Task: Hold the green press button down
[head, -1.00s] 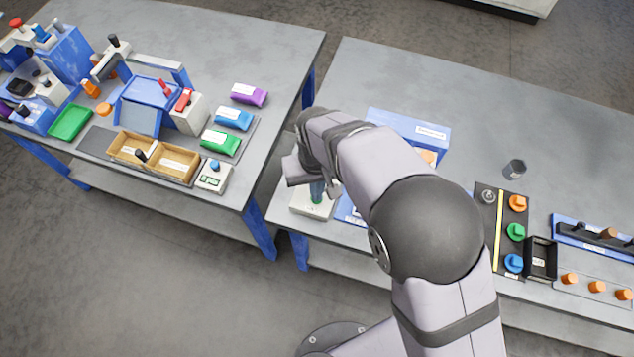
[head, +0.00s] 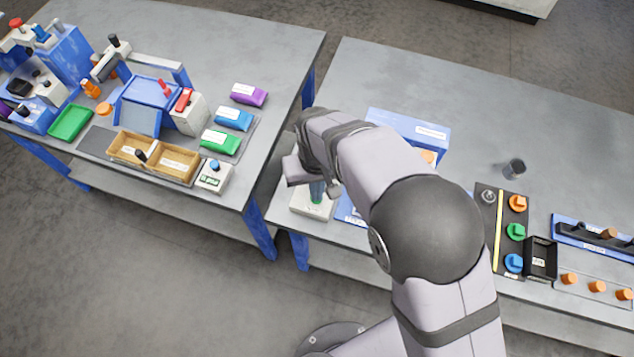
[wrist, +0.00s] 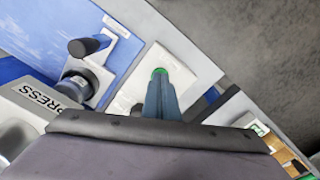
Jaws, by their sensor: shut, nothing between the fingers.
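The green press button (wrist: 160,70) sits on a white box (wrist: 148,58) near the edge of the right table. In the wrist view only a thin green rim shows past my fingertips. In the head view the white box (head: 304,204) shows under my gripper (head: 317,198), with a bit of green at the tips. My gripper, also seen in the wrist view (wrist: 160,78), is shut and empty, pointing down at the button. The tips cover most of the button and appear to touch it. How far it is pressed I cannot tell.
Beside the box stands a blue-based machine with a grey part marked PRESS (wrist: 38,98) and a black-handled lever (wrist: 90,45). A panel of coloured knobs (head: 497,262) is to the right. The left table (head: 285,50) holds sacks and bins.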

